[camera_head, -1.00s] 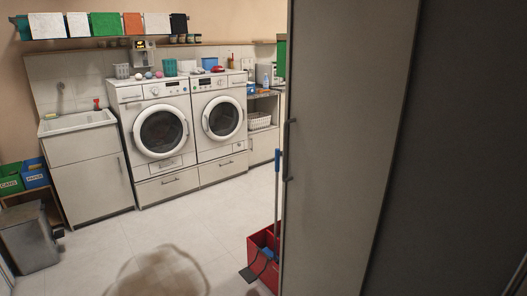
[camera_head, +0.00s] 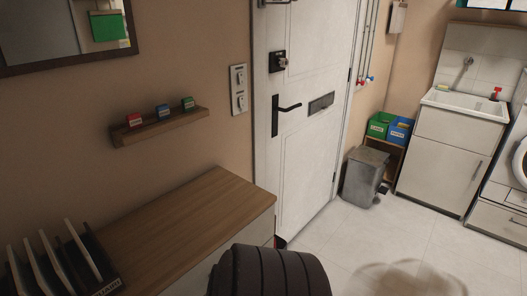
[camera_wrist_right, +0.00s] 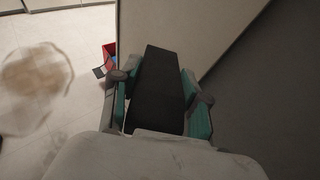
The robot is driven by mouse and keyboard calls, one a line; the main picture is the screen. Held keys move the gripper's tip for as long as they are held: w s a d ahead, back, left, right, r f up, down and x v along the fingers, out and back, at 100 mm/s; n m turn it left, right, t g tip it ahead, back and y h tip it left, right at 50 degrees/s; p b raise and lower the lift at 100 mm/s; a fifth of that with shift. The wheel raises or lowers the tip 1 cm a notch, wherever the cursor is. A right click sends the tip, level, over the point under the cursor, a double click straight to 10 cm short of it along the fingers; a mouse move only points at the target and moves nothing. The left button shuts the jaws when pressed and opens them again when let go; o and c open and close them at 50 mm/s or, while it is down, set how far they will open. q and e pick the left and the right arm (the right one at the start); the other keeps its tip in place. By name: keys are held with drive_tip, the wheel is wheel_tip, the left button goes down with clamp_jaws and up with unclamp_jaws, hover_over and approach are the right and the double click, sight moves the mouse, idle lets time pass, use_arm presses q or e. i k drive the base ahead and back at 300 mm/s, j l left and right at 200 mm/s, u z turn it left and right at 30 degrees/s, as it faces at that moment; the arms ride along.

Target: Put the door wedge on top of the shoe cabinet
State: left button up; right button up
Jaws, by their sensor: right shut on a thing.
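The door wedge (camera_wrist_right: 157,80) is a long black block in the right wrist view. It lies between the teal pads of my right gripper (camera_wrist_right: 160,92), which is shut on it and holds it. The shoe cabinet (camera_head: 185,215) seems to be the low cabinet with a brown wooden top at the left of the head view, beside the white door. The wedge and both grippers are out of the head view. My left gripper is in neither view now.
A black rack (camera_head: 93,262) with upright panels stands on the cabinet's near left part; the rest of the top is bare. A wall shelf (camera_head: 160,127) with small boxes hangs above. A dark ribbed shape (camera_head: 268,272) covers the cabinet's front right. A bin (camera_head: 365,177) stands past the door.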

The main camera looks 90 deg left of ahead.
sight(183, 232)
drive_tip(key=u, duration=4.35)
